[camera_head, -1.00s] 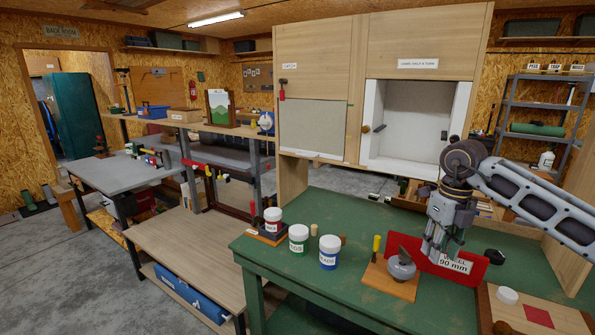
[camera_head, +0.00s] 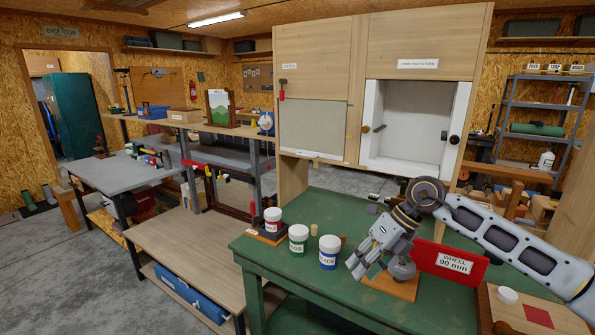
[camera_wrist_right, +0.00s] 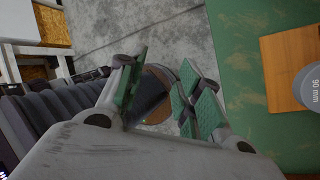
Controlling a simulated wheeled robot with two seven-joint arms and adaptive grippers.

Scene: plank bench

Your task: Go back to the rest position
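My right gripper (camera_head: 360,268) hangs over the front part of the green bench (camera_head: 330,306), tilted with its fingers toward the lower left. In the right wrist view its green-padded fingers (camera_wrist_right: 160,85) stand apart. A brown and dark round shape shows between them; I cannot tell what it is or how far away. No held object shows in the head view. Just behind and right of the gripper, a grey rounded part (camera_head: 402,268) sits on a wooden board (camera_head: 395,288), partly hidden. My left gripper is out of view.
A red sign (camera_head: 450,264) reading "WHEEL 90 mm" stands beside the board. Several lidded jars, including a blue-labelled one (camera_head: 329,254), stand left of the gripper. An open white cabinet (camera_head: 407,125) is behind.

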